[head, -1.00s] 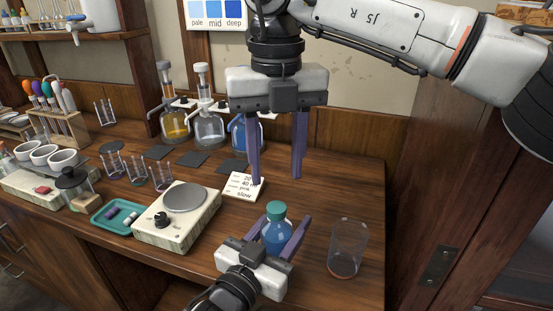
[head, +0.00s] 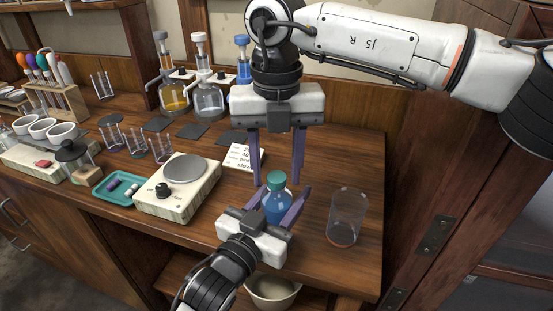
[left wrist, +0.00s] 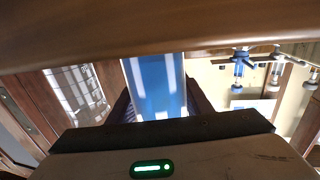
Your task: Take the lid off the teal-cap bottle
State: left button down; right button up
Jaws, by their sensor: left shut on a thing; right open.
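The teal-cap bottle (head: 276,206) holds blue liquid and stands upright near the front of the bench. Its teal lid (head: 276,180) is on top. My left gripper (head: 284,206) is shut on the bottle's body from the front. In the left wrist view the blue bottle (left wrist: 157,88) fills the space between the dark fingers. My right gripper (head: 277,182) points down from above, open, with its two purple fingers spread on either side above the lid. Whether a finger touches the lid cannot be told.
A clear beaker (head: 347,218) stands close on the right. A hotplate (head: 180,186) and a teal tray (head: 121,188) are on the left. A written card (head: 243,157) lies behind, with pump bottles (head: 208,98) farther back. The bench is clear at back right.

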grip_shut()
jog(key=shift+o, duration=0.6)
grip_release()
jog(key=shift+r, duration=2.3)
pick_arm(q)
jog(key=c, duration=0.8)
grip_release()
jog(key=shift+c, duration=0.2)
